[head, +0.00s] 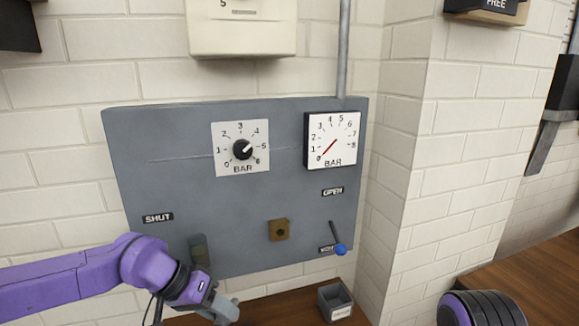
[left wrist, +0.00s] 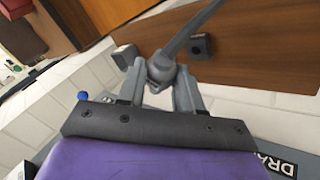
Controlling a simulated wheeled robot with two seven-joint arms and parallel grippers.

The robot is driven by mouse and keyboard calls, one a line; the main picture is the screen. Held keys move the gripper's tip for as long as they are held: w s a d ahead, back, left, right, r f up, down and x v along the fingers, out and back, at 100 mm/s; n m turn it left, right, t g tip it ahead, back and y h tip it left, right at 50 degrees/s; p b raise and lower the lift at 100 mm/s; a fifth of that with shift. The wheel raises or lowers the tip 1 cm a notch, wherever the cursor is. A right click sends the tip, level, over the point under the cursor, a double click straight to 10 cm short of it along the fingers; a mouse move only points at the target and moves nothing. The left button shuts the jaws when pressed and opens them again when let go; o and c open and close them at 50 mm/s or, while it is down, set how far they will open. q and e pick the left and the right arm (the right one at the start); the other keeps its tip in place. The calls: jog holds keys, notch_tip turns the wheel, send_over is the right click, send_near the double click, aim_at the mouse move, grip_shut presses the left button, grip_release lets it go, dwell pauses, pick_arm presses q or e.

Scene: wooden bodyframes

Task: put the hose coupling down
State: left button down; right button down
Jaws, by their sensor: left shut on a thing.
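My left gripper (head: 224,308) is low in the head view, in front of the bottom edge of the grey panel. In the left wrist view the left gripper (left wrist: 161,92) is shut on the grey hose coupling (left wrist: 162,68). A grey hose or bar runs from the coupling up and to the right. The coupling is held clear of the wooden surface as far as I can tell; its exact height is unclear. In the head view the coupling is mostly hidden or merges with the gripper. My right gripper is not in view.
The grey panel (head: 230,195) carries a dial knob (head: 242,149), a gauge (head: 332,140), a brass square fitting (head: 278,229) and a blue-tipped lever (head: 340,249). A small open grey bin (head: 336,301) stands on the wooden bench (head: 285,308), right of my left gripper.

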pick_arm(q)
jog(key=a+f, duration=0.2)
jog(key=f, duration=0.1)
jog(key=a+f+n+b, duration=0.1)
jog(key=a+f, duration=0.1)
jog(key=f, duration=0.1)
jog(key=s+a+f+n+t, duration=0.1)
jog(key=a+f, duration=0.1)
jog(key=f, duration=0.2)
jog(key=shift+a+y+b, duration=0.1)
jog(key=shift+y+b, duration=0.2)
jog(key=shift+b, duration=0.05)
jog(key=shift+f, duration=0.1)
jog(key=shift+d, duration=0.2)
